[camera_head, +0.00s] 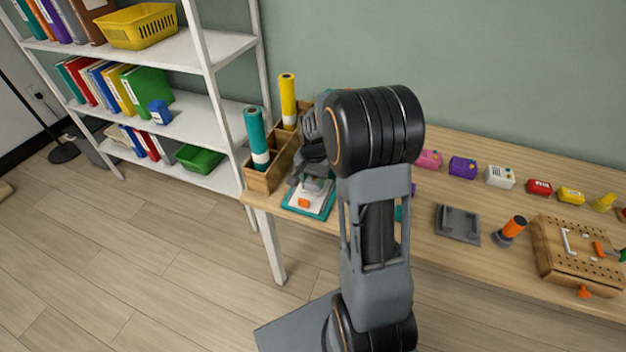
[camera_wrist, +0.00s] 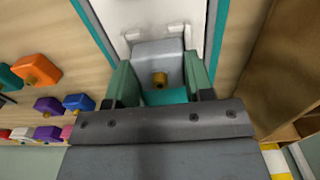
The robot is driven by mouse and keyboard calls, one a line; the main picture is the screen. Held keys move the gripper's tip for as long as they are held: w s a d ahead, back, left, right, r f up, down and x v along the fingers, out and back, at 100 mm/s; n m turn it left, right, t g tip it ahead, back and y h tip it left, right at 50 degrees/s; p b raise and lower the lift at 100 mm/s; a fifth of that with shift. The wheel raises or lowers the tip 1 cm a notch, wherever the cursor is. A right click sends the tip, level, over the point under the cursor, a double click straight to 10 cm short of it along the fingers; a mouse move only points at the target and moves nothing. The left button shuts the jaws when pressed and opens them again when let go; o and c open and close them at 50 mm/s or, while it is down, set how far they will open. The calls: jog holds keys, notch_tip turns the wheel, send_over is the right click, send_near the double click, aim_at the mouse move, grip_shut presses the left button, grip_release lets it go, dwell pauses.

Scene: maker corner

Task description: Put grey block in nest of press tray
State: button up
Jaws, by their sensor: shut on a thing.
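My gripper (camera_wrist: 160,80) is shut on the grey block (camera_wrist: 145,52), with one finger on each side of it. The block has a small brass-coloured knob. In the wrist view it is over the white press tray (camera_wrist: 115,15), close to small raised white ledges that look like the nest. I cannot tell whether the block touches the tray floor. In the head view the white tray sits on a teal-edged base (camera_head: 322,212) at the table's left end, with an orange part in front. My gripper is above it, and my arm hides part of the area.
A wooden organiser (camera_head: 262,180) with teal and yellow rolls stands just left of the tray. A grey fixture (camera_head: 458,223), an orange-topped tool (camera_head: 512,228) and a wooden pegboard box (camera_head: 560,250) are to the right. Several coloured blocks line the table's back.

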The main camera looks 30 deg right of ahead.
jog(key=shift+f, duration=0.3)
